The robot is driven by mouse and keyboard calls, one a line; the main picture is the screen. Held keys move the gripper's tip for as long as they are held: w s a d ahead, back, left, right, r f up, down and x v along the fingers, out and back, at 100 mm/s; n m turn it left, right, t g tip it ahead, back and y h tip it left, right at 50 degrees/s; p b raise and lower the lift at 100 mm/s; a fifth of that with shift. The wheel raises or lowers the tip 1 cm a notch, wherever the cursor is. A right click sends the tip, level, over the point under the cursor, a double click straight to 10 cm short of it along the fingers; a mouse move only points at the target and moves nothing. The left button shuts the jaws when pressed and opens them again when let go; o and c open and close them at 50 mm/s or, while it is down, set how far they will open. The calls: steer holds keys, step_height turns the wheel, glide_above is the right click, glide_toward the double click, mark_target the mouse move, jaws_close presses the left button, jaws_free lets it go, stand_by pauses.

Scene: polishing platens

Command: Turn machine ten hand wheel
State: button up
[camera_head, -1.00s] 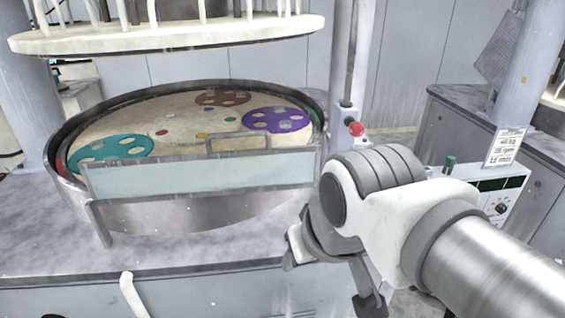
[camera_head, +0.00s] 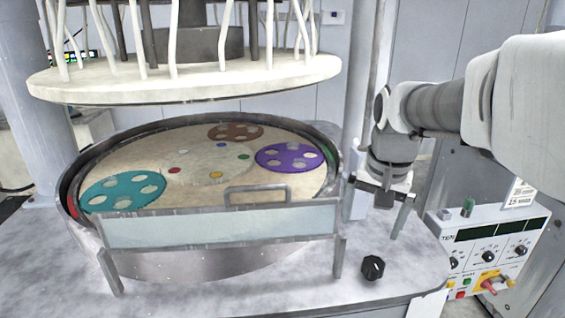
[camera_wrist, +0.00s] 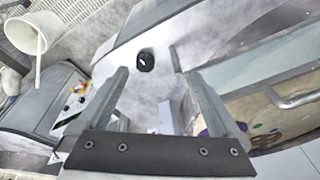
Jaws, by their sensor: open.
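A small black knob (camera_head: 372,268), which looks like the hand wheel, stands on the grey machine top, right of the clear splash guard. Its top bears a white mark. A control box (camera_head: 490,255) at the right reads what looks like "TEN". My gripper (camera_head: 373,212) is open and empty, above and behind the knob, apart from it. In the wrist view the knob (camera_wrist: 146,61) shows just beyond the gap between my two fingers (camera_wrist: 156,75), with nothing between them.
The round platen basin (camera_head: 200,172) with coloured carrier discs lies left, behind the splash guard (camera_head: 215,227). A pale upper plate (camera_head: 185,82) with hoses hangs above it. The machine top around the knob is clear. A white cup-like thing (camera_wrist: 25,38) shows in the wrist view.

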mark_target(375, 262)
steer(key=w+d+f+m+g+p, duration=0.25)
steer(key=w+d+f+m, duration=0.25)
steer(key=w+d, duration=0.4)
steer(key=f, duration=1.7)
steer(key=shift+w+a+f+p, duration=0.1)
steer(key=shift+w+a+p, duration=0.2)
steer(key=shift+a, duration=0.1)
steer(key=c, duration=1.3)
